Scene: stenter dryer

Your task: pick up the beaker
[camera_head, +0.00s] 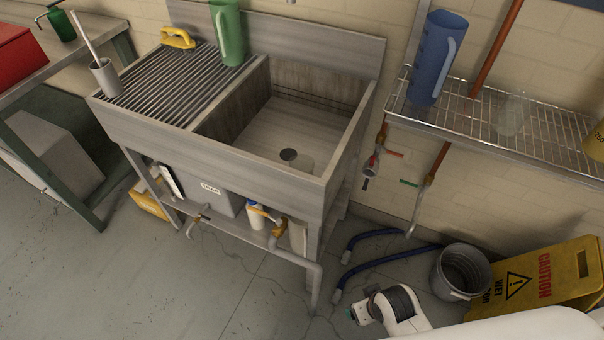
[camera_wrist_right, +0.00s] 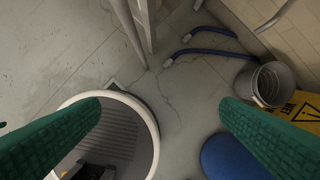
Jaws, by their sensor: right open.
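A clear, see-through vessel (camera_head: 510,115), which looks like the beaker, stands on the wire shelf (camera_head: 470,122) at the right in the head view. Its outline is faint, so its exact shape is hard to tell. My right gripper (camera_wrist_right: 162,105) is open and empty, its green-padded fingers wide apart over the floor in the right wrist view. It is low and well away from the shelf. The clear vessel is not in the right wrist view. My left gripper is not in view.
A blue jug (camera_head: 435,58) stands on the shelf's left end; a yellow container (camera_head: 595,143) is at its right edge. A sink (camera_head: 275,125) with a green jug (camera_head: 228,32) stands left. A bucket (camera_head: 460,272) and yellow caution sign (camera_head: 545,275) are on the floor below.

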